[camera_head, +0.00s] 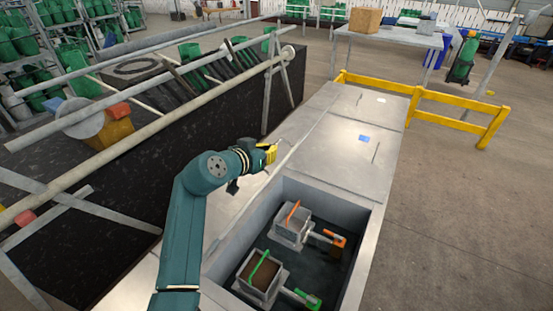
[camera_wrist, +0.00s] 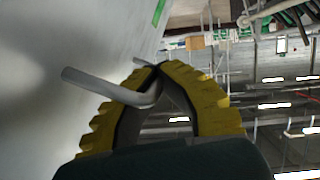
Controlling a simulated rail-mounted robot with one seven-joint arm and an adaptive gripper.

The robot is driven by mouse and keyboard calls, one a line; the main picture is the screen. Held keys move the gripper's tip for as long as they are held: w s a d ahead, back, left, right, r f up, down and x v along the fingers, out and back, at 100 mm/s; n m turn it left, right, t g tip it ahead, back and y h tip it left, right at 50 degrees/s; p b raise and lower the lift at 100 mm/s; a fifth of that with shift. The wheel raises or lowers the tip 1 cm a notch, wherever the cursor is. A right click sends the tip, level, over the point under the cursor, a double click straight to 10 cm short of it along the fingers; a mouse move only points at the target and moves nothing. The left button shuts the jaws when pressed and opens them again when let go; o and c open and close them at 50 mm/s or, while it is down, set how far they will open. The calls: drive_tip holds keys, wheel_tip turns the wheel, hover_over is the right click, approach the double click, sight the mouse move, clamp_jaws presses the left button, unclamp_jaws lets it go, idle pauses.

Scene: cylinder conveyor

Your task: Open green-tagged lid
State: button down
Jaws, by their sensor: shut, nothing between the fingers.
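My gripper (camera_head: 270,153) has yellow ridged fingers and is at the end of my teal arm, above the pale metal top left of the open pit. In the wrist view its fingertips (camera_wrist: 168,68) meet, shut and empty. A bent grey metal handle (camera_wrist: 95,85) crosses beside the left finger; its end is partly hidden by the finger, and I cannot tell if they touch. A green tag (camera_wrist: 159,12) lies on a pale grey panel (camera_wrist: 60,35), at the top of the wrist view. I cannot make out this tag in the head view.
The open pit (camera_head: 367,245) holds two grey boxes, one with an orange handle (camera_head: 291,214) and one with a green handle (camera_head: 260,262). Flat closed lids lie beyond, one with a blue tag (camera_head: 364,138). A black conveyor with railings (camera_head: 140,160) stands left; a yellow rail (camera_head: 455,105) stands right.

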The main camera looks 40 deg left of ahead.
drive_tip(key=shift+a+f, duration=0.1)
drive_tip(key=shift+f, duration=0.25)
drive_tip(key=c, duration=1.4)
unclamp_jaws()
drive_tip(key=shift+c, duration=0.2)
drive_tip(key=shift+o, duration=1.2)
drive_tip(key=shift+r, duration=0.2)
drive_tip(key=v, duration=1.2)
drive_tip(key=shift+r, duration=0.1)
drive_tip(key=shift+c, duration=0.3)
